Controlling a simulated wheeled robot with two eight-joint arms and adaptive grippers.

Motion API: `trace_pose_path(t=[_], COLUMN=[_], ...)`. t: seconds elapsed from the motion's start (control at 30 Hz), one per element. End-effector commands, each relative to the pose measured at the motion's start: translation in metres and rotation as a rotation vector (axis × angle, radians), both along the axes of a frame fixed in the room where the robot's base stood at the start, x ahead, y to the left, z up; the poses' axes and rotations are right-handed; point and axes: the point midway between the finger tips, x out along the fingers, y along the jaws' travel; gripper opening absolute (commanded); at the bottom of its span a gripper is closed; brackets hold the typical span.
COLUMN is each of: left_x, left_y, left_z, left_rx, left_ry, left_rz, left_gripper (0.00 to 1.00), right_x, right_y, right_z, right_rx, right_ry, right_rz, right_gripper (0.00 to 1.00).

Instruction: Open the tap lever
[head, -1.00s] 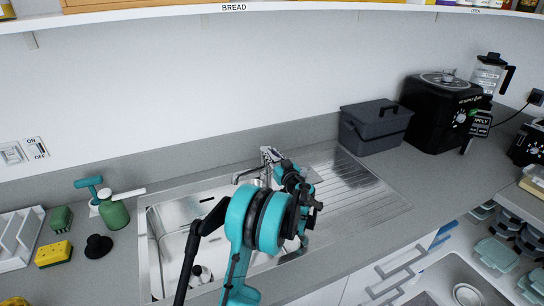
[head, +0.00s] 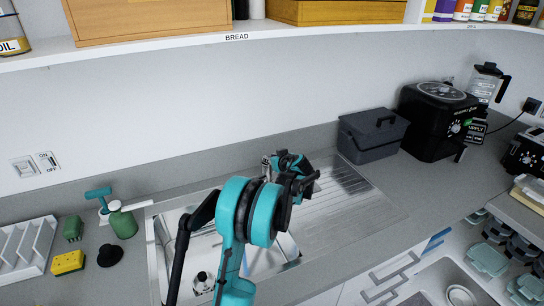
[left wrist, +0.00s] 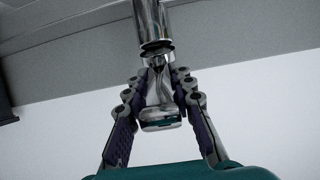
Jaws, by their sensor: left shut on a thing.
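The chrome tap (head: 266,166) stands at the back of the steel sink, mostly hidden behind my left arm in the head view. In the left wrist view its chrome body (left wrist: 152,25) comes down from the top edge and the tap lever (left wrist: 161,103) lies between the two dark fingers. My left gripper (left wrist: 160,110) is shut on the tap lever, with a finger on each side of it. In the head view my left gripper (head: 290,162) is at the tap, partly covered by my own arm. My right gripper is not in view.
The sink basin (head: 162,240) lies below my arm, with a ribbed drainer (head: 350,200) to its right. A dark grey lidded box (head: 372,133) and a black appliance (head: 436,120) stand at the back right. Bottles, a sponge (head: 68,262) and a rack (head: 25,250) stand left.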

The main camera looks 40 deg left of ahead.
Motion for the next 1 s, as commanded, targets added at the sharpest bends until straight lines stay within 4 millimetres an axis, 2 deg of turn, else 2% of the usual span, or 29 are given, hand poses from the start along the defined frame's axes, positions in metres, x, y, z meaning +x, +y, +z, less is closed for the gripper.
trace_pose_path(t=[0.03,0.2,0.67,0.7,0.77,1.0], left_x=[0.0010,0.0020,0.0023,0.0023,0.0022,0.0020], left_y=[0.0015,0.0030,0.0037,0.0037,0.0037,0.0035], left_z=[0.0051,0.0057,0.0049,0.0049,0.0048,0.0045], left_rx=[-0.014,-0.052,-0.063,-0.063,-0.063,-0.064], left_ry=[0.008,0.029,0.034,0.035,0.035,0.034], left_rz=[0.000,-0.001,-0.002,-0.001,-0.001,-0.001], left_gripper=[0.00,0.00,0.00,0.34,0.47,0.47], right_x=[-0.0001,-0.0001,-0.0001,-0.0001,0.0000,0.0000], right_y=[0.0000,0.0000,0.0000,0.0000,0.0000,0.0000], right_z=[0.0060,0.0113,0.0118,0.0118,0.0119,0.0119], right_rx=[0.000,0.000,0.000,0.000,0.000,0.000], right_ry=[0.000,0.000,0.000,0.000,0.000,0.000], right_rz=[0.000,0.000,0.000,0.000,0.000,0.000], right_gripper=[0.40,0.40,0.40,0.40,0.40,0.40])
